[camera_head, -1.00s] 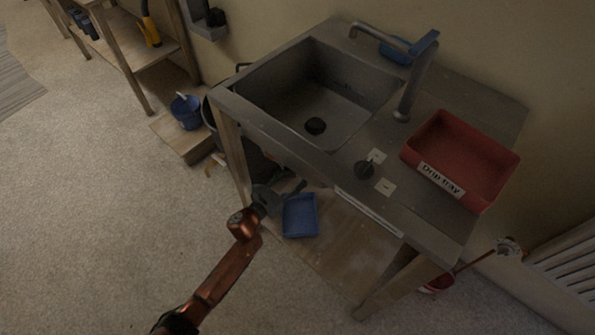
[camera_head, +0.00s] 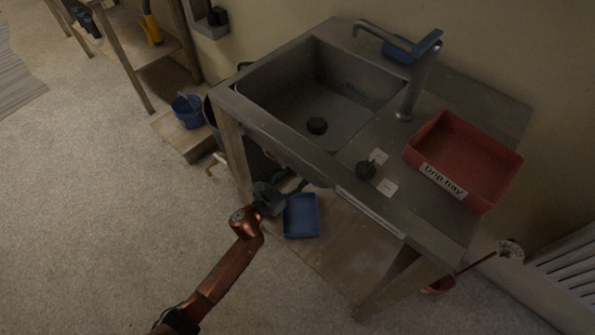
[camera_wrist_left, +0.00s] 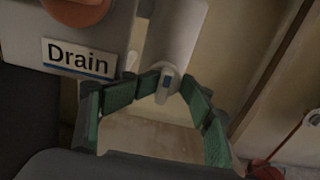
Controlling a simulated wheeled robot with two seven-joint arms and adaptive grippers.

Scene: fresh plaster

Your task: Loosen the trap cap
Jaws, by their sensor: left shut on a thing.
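My left gripper (camera_head: 291,188) reaches under the front of the sink unit (camera_head: 270,140). My right gripper is not in view.
A blue tray (camera_head: 301,215) lies on the low wooden shelf (camera_head: 345,255) beside my gripper. A red drip tray (camera_head: 465,158) stands on the worktop. A blue bucket (camera_head: 187,111) is at left. A wooden leg (camera_head: 235,155) stands close to my gripper. Open floor lies left.

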